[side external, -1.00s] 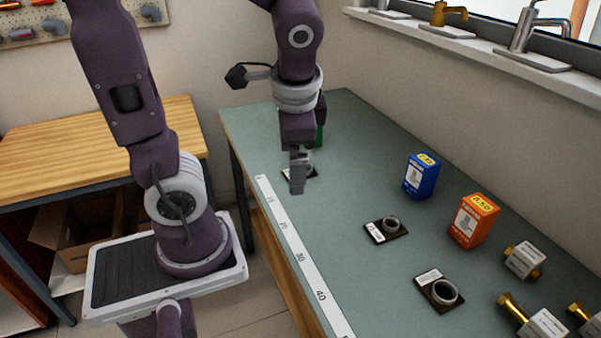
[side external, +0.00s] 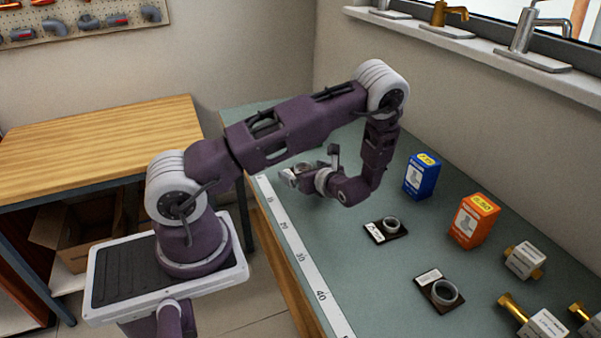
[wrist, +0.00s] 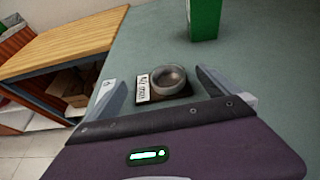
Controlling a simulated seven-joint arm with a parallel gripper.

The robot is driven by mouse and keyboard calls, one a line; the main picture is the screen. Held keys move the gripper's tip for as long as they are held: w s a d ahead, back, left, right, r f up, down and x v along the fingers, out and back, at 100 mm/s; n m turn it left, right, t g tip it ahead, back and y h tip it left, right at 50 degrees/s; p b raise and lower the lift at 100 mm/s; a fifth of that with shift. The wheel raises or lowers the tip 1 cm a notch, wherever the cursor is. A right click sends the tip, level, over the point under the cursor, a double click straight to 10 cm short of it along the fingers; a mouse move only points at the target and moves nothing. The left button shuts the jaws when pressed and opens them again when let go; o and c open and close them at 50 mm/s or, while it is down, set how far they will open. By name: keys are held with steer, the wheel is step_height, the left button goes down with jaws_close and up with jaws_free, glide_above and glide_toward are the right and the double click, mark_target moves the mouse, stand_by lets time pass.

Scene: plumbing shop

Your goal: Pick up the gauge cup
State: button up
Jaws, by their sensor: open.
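A small grey ring-shaped cup (wrist: 168,77) sits upright on a dark plate with a white label (wrist: 143,89) in the wrist view. It lies ahead of my gripper, in the picture between its two spread fingers. My gripper (wrist: 161,80) is open and empty; whether the fingers reach around the cup cannot be told. In the side view this cup (side external: 303,168) is partly hidden by my gripper, which is tilted low over the bench. Two similar cups on labelled dark plates stand farther along, a middle one (side external: 391,223) and a nearer one (side external: 445,291). The label writing is not readable.
A green box (wrist: 204,18) stands just beyond the far cup. A blue box (side external: 420,177) and an orange box (side external: 474,222) stand right of the cups, with brass fittings (side external: 525,260) nearer. A ruler strip (side external: 300,257) runs along the bench's left edge.

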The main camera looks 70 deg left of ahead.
steer(key=shift+a+f, duration=0.25)
steer(key=shift+a, duration=0.3)
steer(key=c, duration=1.7)
step_height(320, 180, up, 10)
steer(key=shift+r, duration=0.2)
